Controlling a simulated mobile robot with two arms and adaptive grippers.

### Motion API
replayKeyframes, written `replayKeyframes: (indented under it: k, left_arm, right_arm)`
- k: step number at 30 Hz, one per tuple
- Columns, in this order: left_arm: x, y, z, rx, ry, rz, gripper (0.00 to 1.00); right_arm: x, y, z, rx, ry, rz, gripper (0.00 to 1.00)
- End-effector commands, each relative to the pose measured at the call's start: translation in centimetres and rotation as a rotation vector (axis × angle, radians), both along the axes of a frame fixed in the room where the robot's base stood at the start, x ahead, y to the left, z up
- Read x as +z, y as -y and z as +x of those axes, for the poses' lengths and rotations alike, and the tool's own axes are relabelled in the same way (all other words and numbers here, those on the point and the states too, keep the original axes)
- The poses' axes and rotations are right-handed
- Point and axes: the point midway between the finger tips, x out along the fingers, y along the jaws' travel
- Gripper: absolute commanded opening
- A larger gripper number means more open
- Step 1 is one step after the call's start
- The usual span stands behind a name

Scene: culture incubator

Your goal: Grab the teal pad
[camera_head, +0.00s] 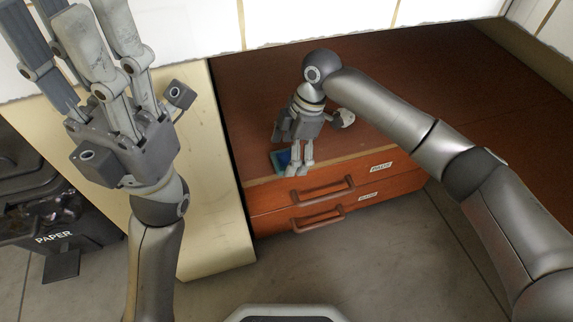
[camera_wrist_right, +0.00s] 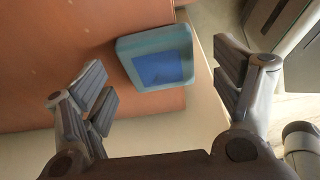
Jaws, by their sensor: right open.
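The teal pad (camera_head: 279,160) lies at the front edge of the brown cabinet top, partly hidden by my right gripper (camera_head: 297,169). In the right wrist view the pad (camera_wrist_right: 160,62) is a rounded teal square with a blue middle. My right gripper (camera_wrist_right: 163,84) is open there, its fingers on either side of the pad in the picture. I cannot tell whether they touch it. My left gripper (camera_head: 82,35) is raised at the upper left, fingers spread and empty, away from the pad.
The brown cabinet (camera_head: 380,110) has two labelled drawers with handles (camera_head: 322,190) below the pad. A cream panel (camera_head: 213,200) stands left of it. A black paper bin (camera_head: 55,235) is at the far left. The cabinet top to the right is clear apart from my arm.

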Motion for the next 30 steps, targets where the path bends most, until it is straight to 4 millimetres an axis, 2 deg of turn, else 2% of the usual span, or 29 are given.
replayKeyframes:
  k: [3, 12, 21, 30]
  left_arm:
    - [0.14, 0.03, -0.17, 0.001, 0.018, 0.001, 0.40]
    - [0.38, 0.06, -0.17, 0.002, 0.021, 0.002, 0.40]
    - [0.38, 0.08, -0.19, 0.001, 0.021, 0.002, 0.40]
    - [0.40, 0.07, -0.20, 0.000, 0.022, 0.002, 0.40]
  right_arm:
    - [-0.90, -0.21, -0.07, 0.000, 0.000, 0.000, 0.85]
    - [-0.95, -0.29, -0.09, 0.000, 0.001, 0.000, 0.85]
    - [-0.95, -0.29, -0.10, 0.000, 0.001, 0.000, 0.46]
    - [-0.94, -0.30, -0.10, 0.001, 0.001, 0.000, 0.45]
